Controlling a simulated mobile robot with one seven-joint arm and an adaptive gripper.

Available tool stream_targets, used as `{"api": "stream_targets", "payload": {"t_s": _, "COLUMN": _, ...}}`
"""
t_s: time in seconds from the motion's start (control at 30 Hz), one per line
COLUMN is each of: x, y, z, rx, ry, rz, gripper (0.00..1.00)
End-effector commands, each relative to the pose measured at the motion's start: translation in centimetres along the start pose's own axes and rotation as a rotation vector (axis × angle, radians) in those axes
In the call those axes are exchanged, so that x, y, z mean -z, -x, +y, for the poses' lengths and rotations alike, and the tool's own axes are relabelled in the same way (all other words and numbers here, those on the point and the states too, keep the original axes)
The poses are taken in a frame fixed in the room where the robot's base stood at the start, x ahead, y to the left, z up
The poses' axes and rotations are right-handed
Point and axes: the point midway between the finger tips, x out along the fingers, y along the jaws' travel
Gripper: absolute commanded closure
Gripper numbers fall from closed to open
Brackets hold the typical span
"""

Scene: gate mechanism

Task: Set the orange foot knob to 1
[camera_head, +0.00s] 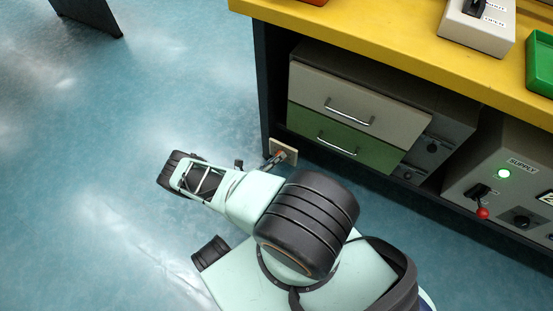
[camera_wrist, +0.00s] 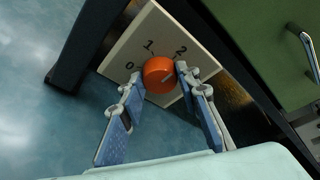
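The orange foot knob (camera_wrist: 159,74) sits on a pale plate (camera_wrist: 126,50) marked 0, 1 and 2 in the wrist view. A short pale mark shows on the right part of its face, toward the 2 side; its exact setting is hard to read. My gripper (camera_wrist: 159,73) has one finger on each side of the knob, the tips at its left and right edges, apparently touching. In the head view the plate (camera_head: 289,149) stands low at the bench's near corner, with my gripper (camera_head: 273,161) at it. My gripper partly hides the knob there.
A yellow-topped bench (camera_head: 400,45) holds a grey and green drawer unit (camera_head: 335,140) below. A supply box (camera_head: 510,180) with a red-tipped lever stands to its right. A dark bench leg (camera_wrist: 85,45) is close left of the plate.

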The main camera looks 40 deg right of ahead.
Motion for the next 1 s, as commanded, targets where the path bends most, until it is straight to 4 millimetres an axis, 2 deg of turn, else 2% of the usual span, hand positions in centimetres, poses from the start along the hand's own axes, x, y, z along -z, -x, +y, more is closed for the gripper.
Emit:
{"api": "stream_targets", "payload": {"t_s": 0.03, "x": -0.01, "y": 0.02, "z": 0.01, "rx": 0.000, "ry": 0.000, "rz": 0.000, "gripper": 0.86}}
{"api": "stream_targets", "payload": {"t_s": 0.1, "x": 0.00, "y": 0.02, "z": 0.01, "rx": 0.000, "ry": 0.000, "rz": 0.000, "gripper": 0.94}}
{"api": "stream_targets", "payload": {"t_s": 0.53, "x": 0.75, "y": 0.01, "z": 0.15, "rx": 0.022, "ry": 0.091, "rz": 0.018, "gripper": 0.94}}
{"api": "stream_targets", "payload": {"t_s": 1.0, "x": 0.26, "y": 0.07, "z": 0.16, "rx": 0.036, "ry": 0.127, "rz": 0.014, "gripper": 0.94}}
